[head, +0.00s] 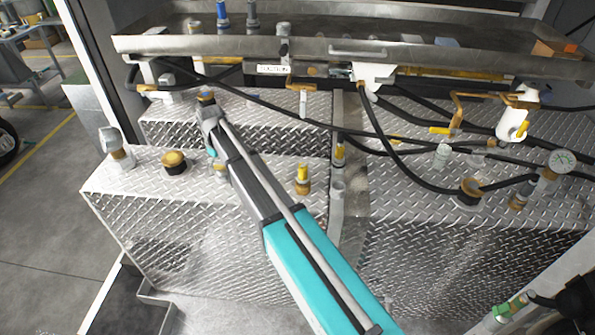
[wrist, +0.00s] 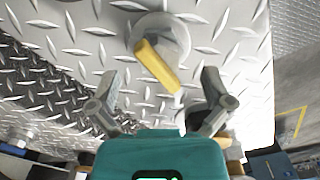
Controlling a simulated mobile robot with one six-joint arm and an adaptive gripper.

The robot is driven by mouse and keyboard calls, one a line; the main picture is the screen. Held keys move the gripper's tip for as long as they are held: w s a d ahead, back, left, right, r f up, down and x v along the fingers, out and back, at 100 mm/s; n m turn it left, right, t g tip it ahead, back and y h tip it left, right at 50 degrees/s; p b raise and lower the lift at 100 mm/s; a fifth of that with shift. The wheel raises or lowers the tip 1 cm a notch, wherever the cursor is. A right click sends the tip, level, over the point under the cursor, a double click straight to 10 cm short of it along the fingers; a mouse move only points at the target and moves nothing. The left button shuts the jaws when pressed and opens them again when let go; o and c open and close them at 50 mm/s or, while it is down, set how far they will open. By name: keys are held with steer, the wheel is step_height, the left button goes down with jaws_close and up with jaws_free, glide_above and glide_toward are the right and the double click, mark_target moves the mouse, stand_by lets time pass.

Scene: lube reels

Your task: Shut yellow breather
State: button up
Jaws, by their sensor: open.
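In the wrist view a yellow lever (wrist: 157,67) sits on a pale round fitting (wrist: 168,32) on bright diamond plate. The lever slants down to the right. My gripper (wrist: 160,85) is open, with one finger on each side of the lever's lower end in the picture and nothing visibly held. I cannot tell how far above the plate the fingers are. I cannot tell whether this is the same fitting as in the wrist view.
The diamond-plate tank top (head: 120,180) carries a black-and-brass cap (head: 174,162) and a yellow-topped fitting (head: 302,178). Black hoses (head: 400,165) hang over the right tank. A metal tray (head: 400,55) runs above at the back. A pressure gauge (head: 562,161) stands far right.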

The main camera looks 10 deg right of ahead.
steer(key=n, duration=0.5)
steer(key=shift+n, duration=0.4)
steer(key=shift+r, duration=0.25)
step_height(320, 180, up, 13)
steer(key=p, duration=1.4)
steer(key=s+d+f+m+b, duration=0.1)
steer(key=s+d+m, duration=1)
steer(key=s+d, duration=1)
steer(key=shift+s+b, duration=0.3)
steer(key=shift+s, duration=0.2)
steer(key=shift+f, duration=0.1)
